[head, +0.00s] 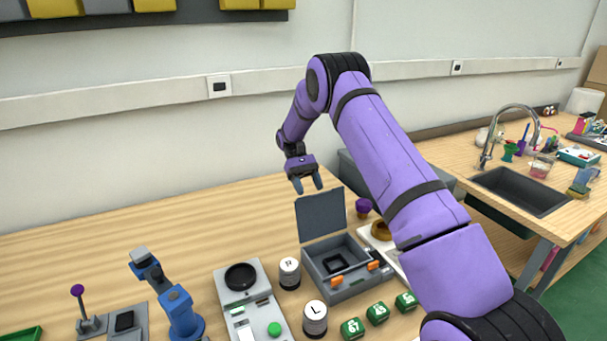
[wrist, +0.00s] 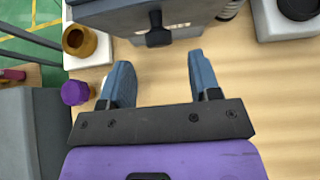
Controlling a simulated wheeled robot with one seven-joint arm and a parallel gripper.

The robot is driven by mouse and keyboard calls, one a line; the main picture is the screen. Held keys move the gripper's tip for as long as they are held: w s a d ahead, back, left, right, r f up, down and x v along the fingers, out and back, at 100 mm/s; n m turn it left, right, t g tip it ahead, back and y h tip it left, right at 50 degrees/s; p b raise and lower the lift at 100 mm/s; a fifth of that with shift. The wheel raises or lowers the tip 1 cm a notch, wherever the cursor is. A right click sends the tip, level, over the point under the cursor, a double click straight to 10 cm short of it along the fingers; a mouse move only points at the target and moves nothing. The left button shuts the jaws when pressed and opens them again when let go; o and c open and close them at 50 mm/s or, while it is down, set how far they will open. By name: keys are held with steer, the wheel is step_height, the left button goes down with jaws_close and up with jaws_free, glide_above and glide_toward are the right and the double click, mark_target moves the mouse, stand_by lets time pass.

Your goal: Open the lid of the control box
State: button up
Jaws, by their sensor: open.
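The grey control box (head: 345,288) stands on the wooden table in the head view. Its dark lid (head: 321,215) stands upright at the back edge, so the box is open. Inside is a dark square part, and two orange pieces sit at the front. My gripper (head: 308,188) is open and empty, just above and behind the lid's top edge. In the wrist view my gripper (wrist: 158,85) has both fingers apart with bare table between them. A grey panel with a black knob (wrist: 158,33), seemingly the lid, is beyond the fingertips.
Jars marked R (head: 289,273) and L (head: 314,319) stand left of the box. Several green blocks (head: 377,313) lie in front. The table behind is clear at left.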

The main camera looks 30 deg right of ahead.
steer(key=v, duration=0.6)
steer(key=shift+r, duration=0.1)
stand_by(0.4)
steer(key=s+a+r+t, duration=0.2)
steer(key=s+r+t, duration=0.2)
steer(key=s+r, duration=0.7)
steer(key=s+a+r+t, duration=0.2)
steer(key=s+r+t, duration=0.35)
steer(key=r, duration=0.95)
steer(key=s+a+t, duration=0.2)
steer(key=s+t, duration=0.5)
steer(key=s, duration=2.1)
steer(key=shift+s+a+f, duration=0.15)
steer(key=shift+a+f, duration=0.15)
steer(key=shift+a, duration=0.05)
